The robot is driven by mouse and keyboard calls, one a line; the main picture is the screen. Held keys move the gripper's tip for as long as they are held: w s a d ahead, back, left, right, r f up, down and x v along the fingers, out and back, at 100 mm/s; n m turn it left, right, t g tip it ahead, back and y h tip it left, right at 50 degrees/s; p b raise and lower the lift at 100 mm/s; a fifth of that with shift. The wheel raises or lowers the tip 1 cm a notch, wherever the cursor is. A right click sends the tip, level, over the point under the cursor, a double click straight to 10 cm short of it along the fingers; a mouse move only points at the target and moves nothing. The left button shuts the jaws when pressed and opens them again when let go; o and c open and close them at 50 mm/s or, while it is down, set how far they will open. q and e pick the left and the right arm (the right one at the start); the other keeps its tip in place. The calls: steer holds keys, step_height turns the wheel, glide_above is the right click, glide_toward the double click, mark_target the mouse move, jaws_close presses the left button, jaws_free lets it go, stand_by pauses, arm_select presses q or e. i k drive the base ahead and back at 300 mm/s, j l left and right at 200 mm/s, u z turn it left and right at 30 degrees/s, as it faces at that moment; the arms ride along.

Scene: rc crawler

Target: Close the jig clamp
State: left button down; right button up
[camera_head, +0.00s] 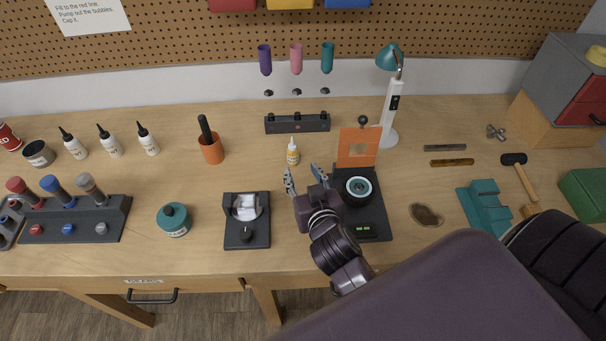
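The jig (375,222) is a dark base on the workbench, right of centre. A black wheel with a pale ring (358,189) sits in it. The jig clamp (356,160) looks like an orange plate with a square opening and a black ball knob on top. It stands raised at the back of the jig, so the clamp is open. My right gripper (304,178) is just left of the jig, with its two fingers spread and nothing seen between them. It is apart from the orange plate. My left gripper is out of view.
A small glue bottle (292,153) stands just beyond my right gripper. A white and teal lamp (393,100) stands behind the jig. A black stand (247,229) is to the left. A brown patch (427,214) lies to the right. My arm covers the lower right.

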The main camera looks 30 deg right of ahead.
mark_target(371, 135)
steer(key=k+j, duration=0.2)
steer(key=k, duration=0.3)
steer(key=k+j, duration=0.15)
steer(key=k, duration=0.3)
